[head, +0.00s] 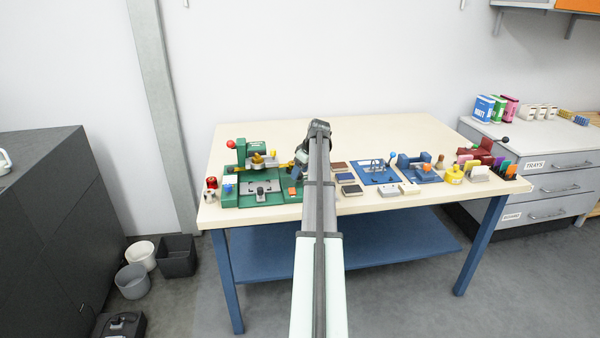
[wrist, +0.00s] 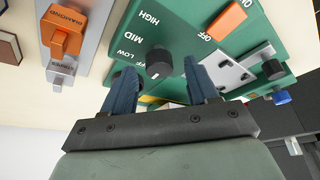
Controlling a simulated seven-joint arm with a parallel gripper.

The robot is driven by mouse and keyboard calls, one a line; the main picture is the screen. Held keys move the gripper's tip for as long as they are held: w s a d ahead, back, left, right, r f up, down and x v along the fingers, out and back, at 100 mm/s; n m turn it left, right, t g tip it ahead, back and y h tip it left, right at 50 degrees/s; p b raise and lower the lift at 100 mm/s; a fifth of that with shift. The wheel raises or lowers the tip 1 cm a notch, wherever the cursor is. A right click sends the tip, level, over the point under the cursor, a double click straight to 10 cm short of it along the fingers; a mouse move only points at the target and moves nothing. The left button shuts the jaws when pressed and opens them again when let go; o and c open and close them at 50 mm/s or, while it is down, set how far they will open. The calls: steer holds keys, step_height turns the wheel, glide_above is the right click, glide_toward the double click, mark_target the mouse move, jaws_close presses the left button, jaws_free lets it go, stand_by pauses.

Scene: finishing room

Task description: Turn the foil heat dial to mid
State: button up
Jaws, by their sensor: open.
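The foil heat dial (wrist: 159,62) is a round black knob on a green machine panel (wrist: 185,30). White labels HIGH, MID, LOW and a partly hidden OFF run along its left side in the wrist view. A small white mark on the knob faces the lower left, on the OFF side, away from MID. My gripper (wrist: 160,72) is open, with one blue finger on each side of the dial. I cannot tell whether the fingers touch it. In the head view my gripper (head: 297,173) is over the right part of the green machine (head: 230,200), and the dial cannot be made out.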

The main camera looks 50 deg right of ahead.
steer(key=shift+w+f, duration=0.15)
steer(key=shift+f, duration=0.25)
steer(key=c, duration=1)
